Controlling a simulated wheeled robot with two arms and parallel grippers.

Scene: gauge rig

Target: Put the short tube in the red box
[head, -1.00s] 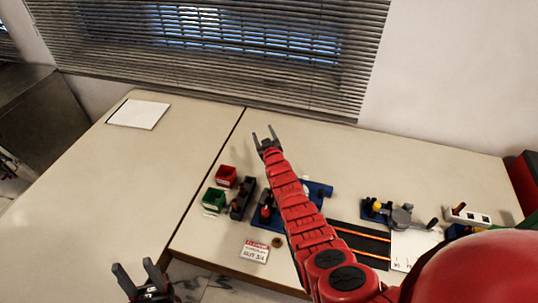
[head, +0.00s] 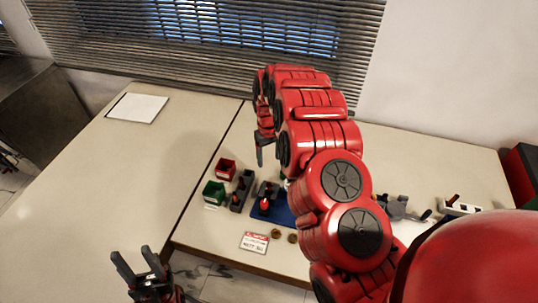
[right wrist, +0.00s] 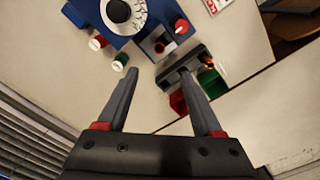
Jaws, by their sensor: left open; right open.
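The red box (head: 226,170) stands on the right-hand table behind the green box. In the right wrist view the red box (right wrist: 178,103) is partly hidden behind a finger of my right gripper (right wrist: 157,72). That gripper is open and empty, pointing down above the table. Two small short cylinders, one with a red end (right wrist: 97,43) and one with a green end (right wrist: 120,62), lie beside the blue base; I cannot tell which piece is the short tube. A dark rack (right wrist: 172,72) holds a red-orange piece. My left gripper (head: 134,255) is open and empty at the front.
A green box (head: 213,194) stands beside the rack. A blue base (right wrist: 70,12) carries a round gauge (right wrist: 118,10). A printed card (head: 254,242) and two brown discs (head: 276,234) lie near the front edge. The left table is clear except for a white sheet (head: 138,107).

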